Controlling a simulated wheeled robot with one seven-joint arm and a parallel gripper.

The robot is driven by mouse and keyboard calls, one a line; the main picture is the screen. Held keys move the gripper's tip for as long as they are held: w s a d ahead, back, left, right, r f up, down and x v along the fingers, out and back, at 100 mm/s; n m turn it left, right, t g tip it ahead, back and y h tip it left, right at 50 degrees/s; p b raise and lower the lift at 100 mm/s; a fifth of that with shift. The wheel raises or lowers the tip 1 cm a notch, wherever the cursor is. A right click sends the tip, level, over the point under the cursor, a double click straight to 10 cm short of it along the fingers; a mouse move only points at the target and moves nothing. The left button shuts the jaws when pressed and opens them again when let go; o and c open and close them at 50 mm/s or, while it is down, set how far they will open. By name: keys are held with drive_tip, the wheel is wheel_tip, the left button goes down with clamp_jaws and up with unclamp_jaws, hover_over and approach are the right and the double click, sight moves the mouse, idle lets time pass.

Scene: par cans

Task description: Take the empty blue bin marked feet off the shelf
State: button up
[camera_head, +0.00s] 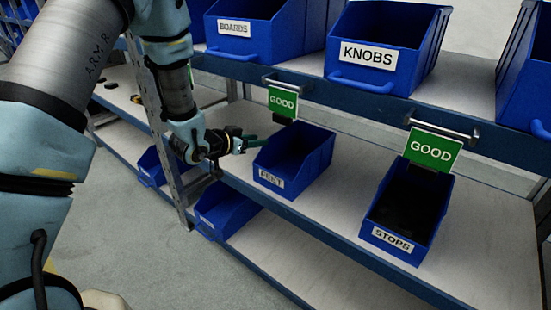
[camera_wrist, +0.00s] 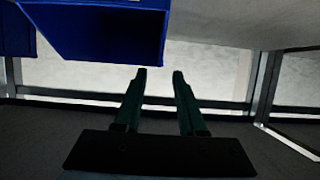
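The blue bin marked FEET (camera_head: 316,163) stands upright on the middle shelf (camera_head: 300,206), its label facing the front. Its inside is dark and I see nothing in it. My gripper (camera_head: 252,143) is just left of the bin, above the shelf, with its green fingers pointing toward the bin's side. In the wrist view my gripper (camera_wrist: 159,73) is open, with nothing between the fingers. A blue bin (camera_wrist: 100,35) fills the top left there, apart from the fingers; I take it to be the FEET bin. Whether the gripper touches the bin is unclear in the head view.
A blue STOPS bin (camera_head: 427,214) with dark contents stands to the right. Green GOOD signs (camera_head: 283,101) hang from the upper shelf edge (camera_head: 330,95), where BOARDS and KNOBS (camera_head: 390,29) bins stand. A grey upright post (camera_head: 165,140) is left of my gripper. More blue bins (camera_head: 224,208) sit lower down.

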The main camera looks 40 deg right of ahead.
drive_tip(key=x, duration=0.5)
drive_tip(key=shift+d+p, duration=0.15)
drive_tip(key=shift+p, duration=0.15)
drive_tip(key=x, duration=0.3)
drive_tip(key=p+x, duration=0.1)
drive_tip(key=x, duration=0.1)
drive_tip(key=shift+w+d+r, duration=0.15)
drive_tip(key=shift+d+r, duration=0.1)
drive_tip(key=shift+d, duration=0.05)
drive_tip(key=shift+c, duration=0.2)
clamp_jaws()
idle(0.5)
